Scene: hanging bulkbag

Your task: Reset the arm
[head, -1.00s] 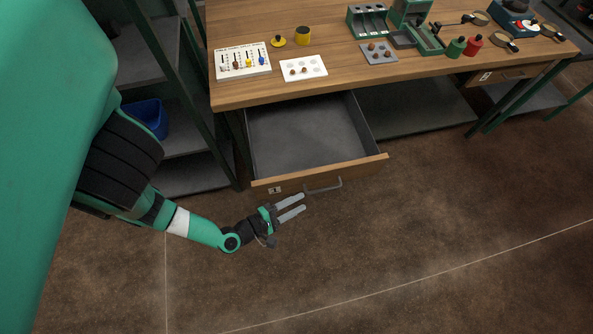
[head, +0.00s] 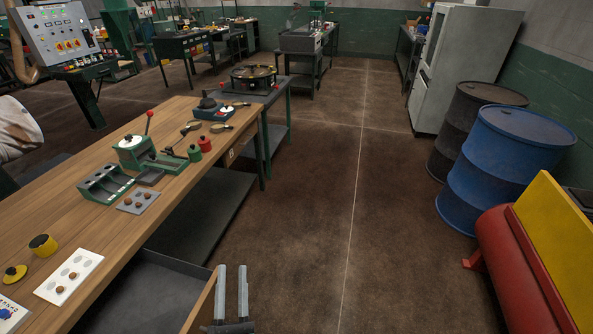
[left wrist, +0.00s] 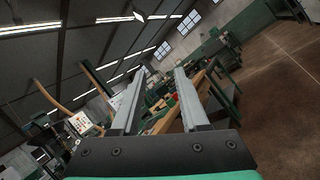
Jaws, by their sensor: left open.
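My left gripper (head: 232,270) is at the bottom of the head view, just right of the open drawer's wooden front (head: 201,303). Its two grey fingers point up in the picture and stand apart with nothing between them. The left wrist view also shows the open, empty fingers (left wrist: 160,72), with the workbench behind them. Most of my left arm is outside the head view. My right gripper does not show.
The wooden workbench (head: 95,220) at left carries a green press (head: 133,152), a grey tray (head: 138,201) and a white card (head: 69,277). Blue (head: 505,165) and dark drums (head: 465,130) and a red tank (head: 510,270) stand right. The middle floor is clear.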

